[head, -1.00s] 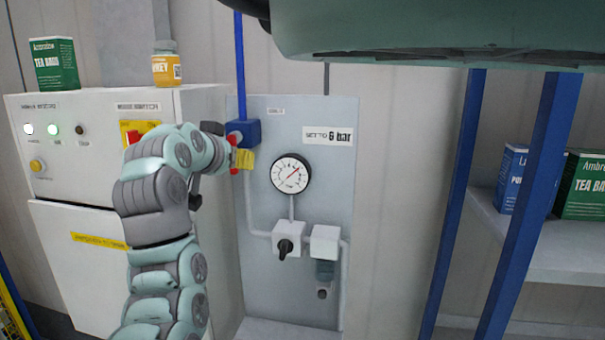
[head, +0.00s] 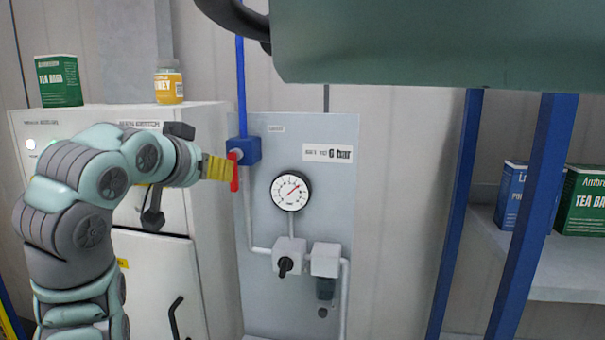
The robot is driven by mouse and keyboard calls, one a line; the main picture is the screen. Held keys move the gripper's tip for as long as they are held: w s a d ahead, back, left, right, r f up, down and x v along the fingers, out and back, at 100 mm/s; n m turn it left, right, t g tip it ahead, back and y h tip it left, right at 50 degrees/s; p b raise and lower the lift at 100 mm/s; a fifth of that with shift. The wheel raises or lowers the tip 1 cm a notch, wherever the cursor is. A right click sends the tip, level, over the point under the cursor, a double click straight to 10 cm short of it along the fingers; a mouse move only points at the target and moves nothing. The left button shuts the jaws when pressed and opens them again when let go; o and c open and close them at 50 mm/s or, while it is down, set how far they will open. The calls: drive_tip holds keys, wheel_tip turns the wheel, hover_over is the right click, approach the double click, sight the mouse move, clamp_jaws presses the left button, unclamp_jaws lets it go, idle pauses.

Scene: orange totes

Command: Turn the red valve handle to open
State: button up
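The red valve handle (head: 235,178) hangs roughly upright in front of the blue valve body (head: 249,151), on the blue pipe at the upper left of the grey panel. My gripper (head: 220,168), with yellow fingers, reaches in from the left and is at the handle's left side. In this view the fingers meet or overlap the handle's edge; I cannot tell whether they touch it. The fingers look close together, but their gap is not visible.
The panel (head: 310,220) also carries a round gauge (head: 291,191) and a regulator with a black knob (head: 285,266). A white cabinet (head: 205,240) stands left, holding a tea box (head: 58,80) and honey jar (head: 168,84). Blue shelf posts (head: 540,200) stand right.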

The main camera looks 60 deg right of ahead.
drive_tip(key=shift+s+a, duration=0.15)
drive_tip(key=shift+a, duration=0.25)
drive_tip(key=shift+f, duration=0.1)
idle(0.4)
